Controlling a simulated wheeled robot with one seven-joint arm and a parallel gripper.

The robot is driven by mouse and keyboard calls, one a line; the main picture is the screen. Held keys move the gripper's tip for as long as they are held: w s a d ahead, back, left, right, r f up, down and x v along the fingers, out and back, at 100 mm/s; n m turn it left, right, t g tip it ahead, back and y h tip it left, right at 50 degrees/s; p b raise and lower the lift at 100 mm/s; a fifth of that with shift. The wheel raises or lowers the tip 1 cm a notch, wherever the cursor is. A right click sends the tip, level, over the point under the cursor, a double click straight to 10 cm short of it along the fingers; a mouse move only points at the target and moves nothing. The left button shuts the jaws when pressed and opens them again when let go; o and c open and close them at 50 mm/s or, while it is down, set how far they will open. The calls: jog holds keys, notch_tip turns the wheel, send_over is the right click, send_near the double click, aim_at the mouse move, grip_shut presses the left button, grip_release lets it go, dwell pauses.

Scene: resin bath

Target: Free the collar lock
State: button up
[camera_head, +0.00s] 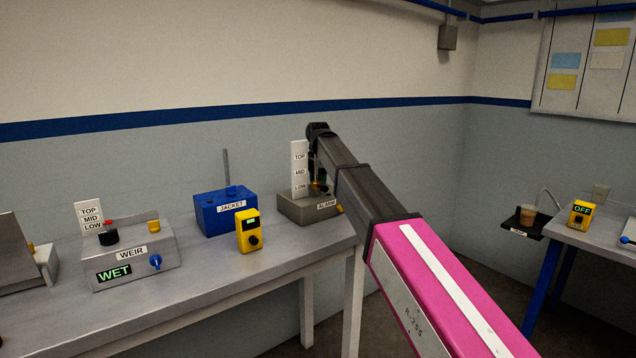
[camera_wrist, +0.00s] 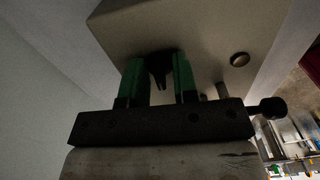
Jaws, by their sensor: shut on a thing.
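My gripper (camera_wrist: 160,72) shows in the wrist view, its two green fingers set on either side of a small dark piece (camera_wrist: 159,66). The fingers are shut on this piece, which sits against a pale grey-beige box face. I cannot tell for certain whether it is the collar lock. In the head view my arm reaches to the grey ALARM box (camera_head: 298,207) on the bench. My arm hides the box's right side and most of the gripper. A white TOP/MID/LOW scale plate (camera_head: 299,170) stands upright at this box.
On the steel bench (camera_head: 220,268) stand the WEIR box (camera_head: 133,262) with a lit WET sign, the blue JACKET box (camera_head: 222,213) and a yellow switch box (camera_head: 249,232). A second table at right holds a yellow OFF box (camera_head: 580,214). A cup (camera_head: 527,216) stands on a black shelf.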

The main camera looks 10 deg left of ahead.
jog(key=shift+n, duration=0.3)
dwell(0.4)
jog(key=o, duration=0.6)
notch_tip(320, 180, up, 11)
jog(key=shift+f, duration=0.1)
dwell(0.4)
